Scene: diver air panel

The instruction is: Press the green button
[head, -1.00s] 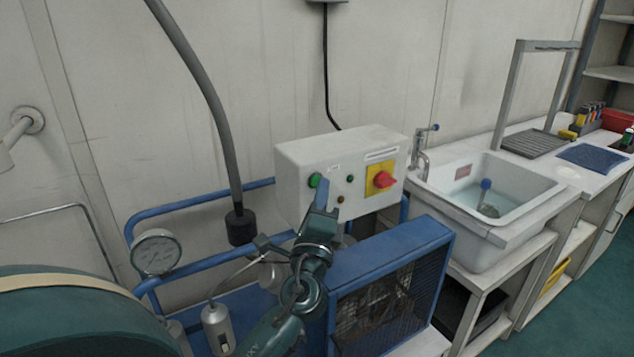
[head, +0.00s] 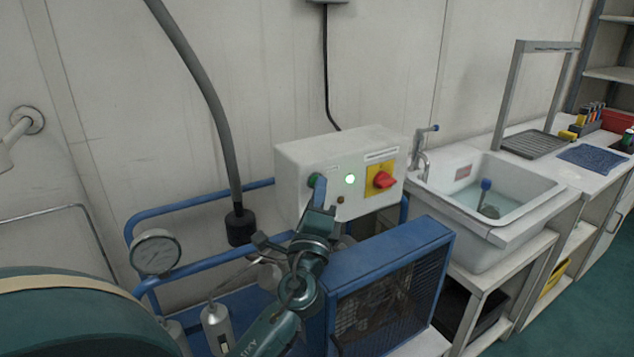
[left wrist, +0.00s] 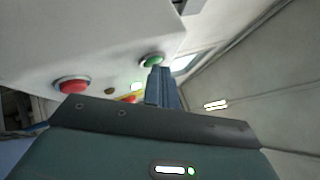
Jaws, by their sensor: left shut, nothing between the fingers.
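The green button (head: 314,180) sits at the left of the front of a white control box (head: 300,158), partly hidden by my gripper. It also shows in the left wrist view (left wrist: 152,61). My left gripper (head: 320,187) is shut and empty, its blue fingertips at the button and seemingly touching it. In the left wrist view the fingers (left wrist: 160,86) reach up to the button's edge. My right gripper is not in view.
A red rotary switch (head: 385,180) on a yellow plate is at the box's right. A blue caged unit (head: 390,262) stands below the box, with blue rails and a pressure gauge (head: 155,252) at left. A sink (head: 490,195) is to the right.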

